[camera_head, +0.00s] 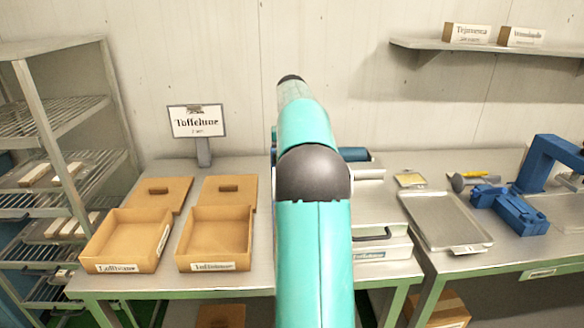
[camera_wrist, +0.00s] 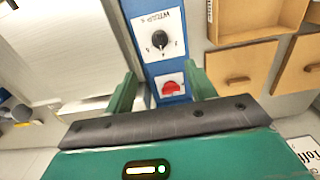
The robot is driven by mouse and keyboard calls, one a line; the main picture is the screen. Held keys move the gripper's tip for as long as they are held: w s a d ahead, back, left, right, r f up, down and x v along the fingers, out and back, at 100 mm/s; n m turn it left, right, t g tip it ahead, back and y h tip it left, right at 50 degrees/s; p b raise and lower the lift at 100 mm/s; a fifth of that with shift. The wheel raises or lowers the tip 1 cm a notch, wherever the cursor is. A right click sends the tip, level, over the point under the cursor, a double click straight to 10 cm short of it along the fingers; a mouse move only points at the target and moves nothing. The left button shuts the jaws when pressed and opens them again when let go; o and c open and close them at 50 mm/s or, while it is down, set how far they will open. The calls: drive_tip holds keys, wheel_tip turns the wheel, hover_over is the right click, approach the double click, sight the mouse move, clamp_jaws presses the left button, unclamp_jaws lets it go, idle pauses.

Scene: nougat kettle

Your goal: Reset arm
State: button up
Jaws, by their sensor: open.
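My teal arm rises through the middle of the head view and hides my gripper there. In the wrist view my gripper (camera_wrist: 160,88) is open, with its two green fingers spread apart and nothing held between them. Beyond the fingers is a blue panel (camera_wrist: 153,50) with a black dial (camera_wrist: 159,40) and a red switch (camera_wrist: 171,88). I cannot tell the distance between the fingers and the panel.
Two open cardboard boxes (camera_head: 89,243) (camera_head: 186,240) and two lids (camera_head: 157,194) (camera_head: 221,191) lie left of my arm on the metal table. A sign (camera_head: 197,121) stands behind them. A tray (camera_head: 440,221) and blue machine (camera_head: 519,210) are right. A wire rack (camera_head: 45,122) stands left.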

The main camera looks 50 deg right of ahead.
idle(0.4)
drive_tip(key=a+r+n+t+h, duration=0.1)
drive_tip(key=a+r+n, duration=0.2)
drive_tip(key=a, duration=1.2)
drive_tip(key=a+r+n+t, duration=0.1)
drive_tip(key=a+r+n, duration=0.15)
drive_tip(key=a, duration=1.25)
drive_tip(key=s+a+f+n+t, duration=0.1)
drive_tip(key=s+a+f+n, duration=0.1)
drive_tip(key=s+a+f, duration=0.2)
drive_tip(key=s+a+f+n+t+y, duration=0.1)
drive_tip(key=s+a+f+n+t, duration=0.1)
drive_tip(key=s+a, duration=0.8)
drive_tip(key=a+f, duration=0.1)
drive_tip(key=a, duration=0.3)
drive_tip(key=shift+a+f+t, duration=0.3)
drive_tip(key=shift+a+f, duration=0.05)
drive_tip(key=shift+c, duration=0.3)
drive_tip(key=c, duration=0.3)
drive_tip(key=shift+c, duration=0.2)
